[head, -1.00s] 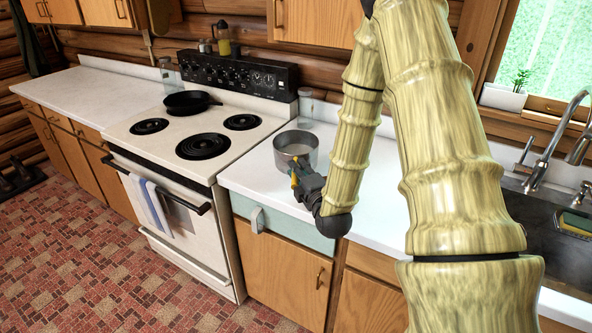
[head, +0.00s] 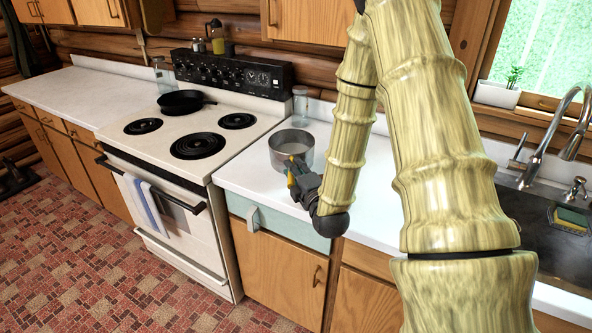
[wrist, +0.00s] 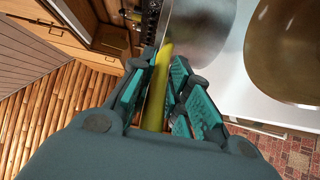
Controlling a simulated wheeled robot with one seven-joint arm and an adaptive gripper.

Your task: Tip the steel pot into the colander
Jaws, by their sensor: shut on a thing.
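A round steel pot (head: 291,150) stands upright on the white counter just right of the stove in the head view. My gripper (head: 300,178) is at its near side, with a bit of yellow between the fingers. In the wrist view my gripper (wrist: 160,85) is shut on a yellow handle (wrist: 158,90). The handle runs toward a grey steel wall, seemingly the pot (wrist: 200,30). A larger brownish metal vessel (wrist: 290,50) is beside it at the right edge; I cannot tell if it is the colander. No colander shows clearly in the head view, where my arm covers part of the counter.
The stove (head: 170,150) with a black skillet (head: 181,102) is left of the pot. A glass jar (head: 300,105) stands behind the pot. The sink (head: 545,225) with its faucet is at right. The counter left of the stove (head: 85,95) is mostly clear.

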